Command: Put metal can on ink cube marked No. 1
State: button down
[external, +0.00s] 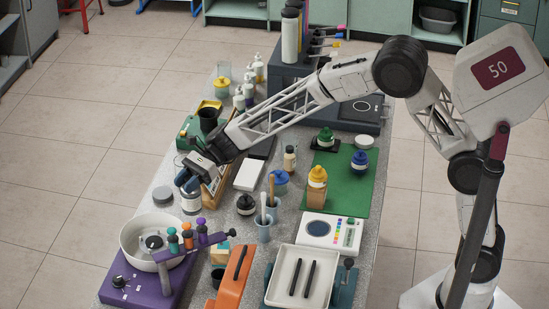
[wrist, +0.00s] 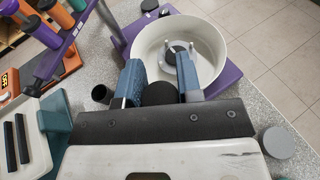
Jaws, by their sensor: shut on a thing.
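My gripper (external: 187,182) points down at the left edge of the table. In the wrist view its blue fingers (wrist: 160,88) are closed about a round, dark-topped container (wrist: 161,95). In the external view a pale labelled container (external: 190,204) shows just below the fingers; it looks like the same one, but I cannot tell if it is the metal can. A plain grey round can (external: 162,195) stands apart to its left; it also shows in the wrist view (wrist: 278,142). I cannot read a No. 1 mark on any cube; a small block (external: 220,255) stands near the bowl.
A white bowl (external: 128,241) on a purple base stands close in front of my gripper, with a purple rack (external: 202,246) of coloured handles beside it. An orange tool (external: 235,275), a white tray (external: 275,290) and a green mat (external: 345,200) lie to the right. Bottles crowd the back.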

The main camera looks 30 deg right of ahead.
jog(key=s+d+r+n+g+h, duration=0.1)
jog(key=s+r+n+g, duration=0.1)
jog(key=s, duration=0.4)
jog(key=s+d+r+n+g+h, duration=0.1)
jog(key=s+n+g, duration=0.1)
jog(key=s, duration=0.5)
jog(key=shift+d+r+n+g+h, duration=0.2)
jog(key=shift+r+n+g+h, duration=0.15)
jog(key=shift+g, duration=0.35)
jog(key=shift+s+f, duration=0.1)
jog(key=shift+f, duration=0.05)
notch_tip(320, 180, down, 6)
jog(key=shift+f, duration=1.9)
jog(key=shift+f, duration=0.15)
jog(key=c, duration=0.8)
grip_release()
